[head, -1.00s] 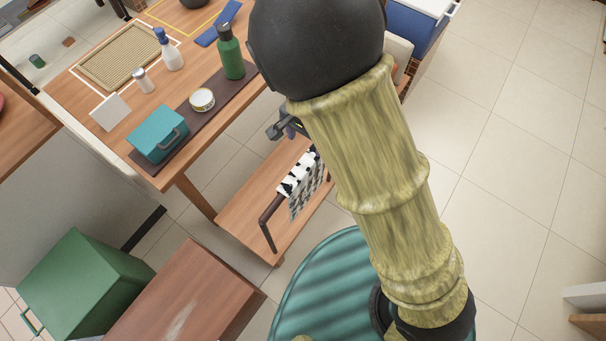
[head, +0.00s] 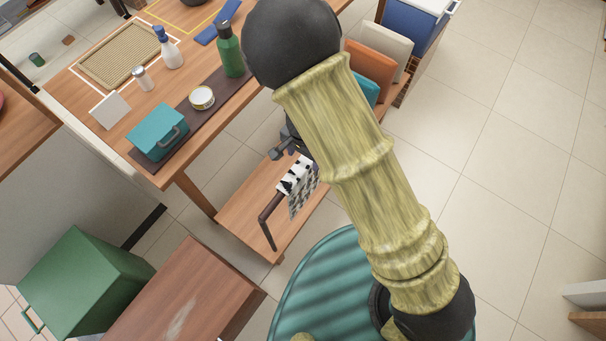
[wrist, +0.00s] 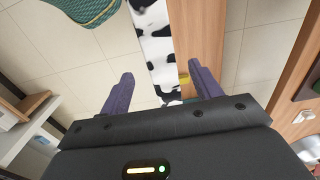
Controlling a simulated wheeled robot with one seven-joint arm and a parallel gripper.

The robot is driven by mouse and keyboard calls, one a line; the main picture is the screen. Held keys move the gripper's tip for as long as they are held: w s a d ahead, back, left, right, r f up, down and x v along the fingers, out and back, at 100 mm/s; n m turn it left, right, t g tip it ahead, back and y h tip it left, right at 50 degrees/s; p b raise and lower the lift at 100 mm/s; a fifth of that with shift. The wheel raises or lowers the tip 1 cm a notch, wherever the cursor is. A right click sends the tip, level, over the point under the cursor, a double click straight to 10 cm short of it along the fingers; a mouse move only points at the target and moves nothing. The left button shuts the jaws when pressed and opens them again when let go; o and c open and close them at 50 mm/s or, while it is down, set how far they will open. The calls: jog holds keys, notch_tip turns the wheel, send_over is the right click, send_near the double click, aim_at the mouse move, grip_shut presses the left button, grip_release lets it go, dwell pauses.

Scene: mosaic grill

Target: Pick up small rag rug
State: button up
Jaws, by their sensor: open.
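A black-and-white patterned cloth (head: 299,185), which I take as the small rag rug, hangs over a dark rail (head: 266,222) at the side of the wooden table. It has cow-like blotches on top and a checked part lower down. My gripper (head: 282,150) is just above and beside it, partly hidden by my arm in the head view. In the wrist view my gripper (wrist: 160,69) is open, with purple fingers spread apart. The blotched cloth (wrist: 156,42) runs as a strip between the fingers and beyond them. I cannot tell whether they touch it.
The table carries a teal box (head: 158,131), a green bottle (head: 229,50), a tin (head: 202,97) and a woven tan mat (head: 122,55). A lower wooden shelf (head: 245,205) is below the rail. A green box (head: 80,280) stands lower left. Tiled floor (head: 490,160) at right is open.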

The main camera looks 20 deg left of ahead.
aim_at(304, 164)
jog(key=shift+f, duration=1.5)
notch_tip(304, 164, down, 5)
jog(key=shift+a+f+p, duration=0.1)
jog(key=shift+p, duration=0.25)
jog(key=shift+c, duration=0.2)
jog(key=c, duration=1.2)
